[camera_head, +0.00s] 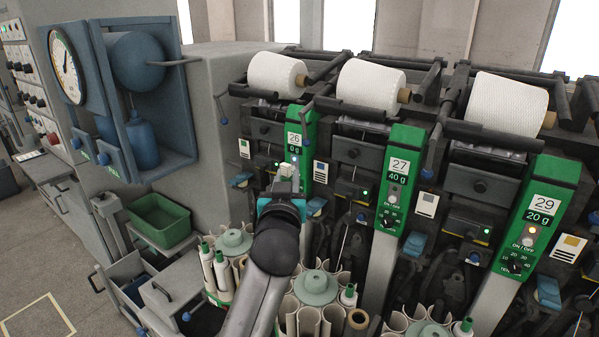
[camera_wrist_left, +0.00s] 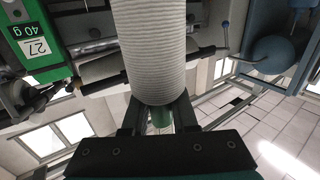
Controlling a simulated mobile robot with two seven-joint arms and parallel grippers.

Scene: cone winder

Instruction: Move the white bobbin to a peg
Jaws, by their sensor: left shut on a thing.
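My left gripper (camera_head: 282,203) is in front of the winder below the green number 26 panel. In the left wrist view, my left gripper (camera_wrist_left: 160,117) is shut on the white bobbin (camera_wrist_left: 152,50), a ribbed white cylinder with a green end (camera_wrist_left: 161,116) between the fingers. Its far end runs out of that view. In the head view the bobbin is mostly hidden by the gripper; a small white part shows just above it. I cannot pick out a peg with certainty. My right gripper is not in view.
Round magazines (camera_head: 316,286) with pale tubes and several green-tipped bobbins (camera_head: 222,268) stand low before the machine. White cones (camera_head: 371,86) lie along the top. Green panels (camera_head: 402,180) jut forward on the right. A green bin (camera_head: 160,222) and blue-grey unit (camera_head: 140,90) are on the left.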

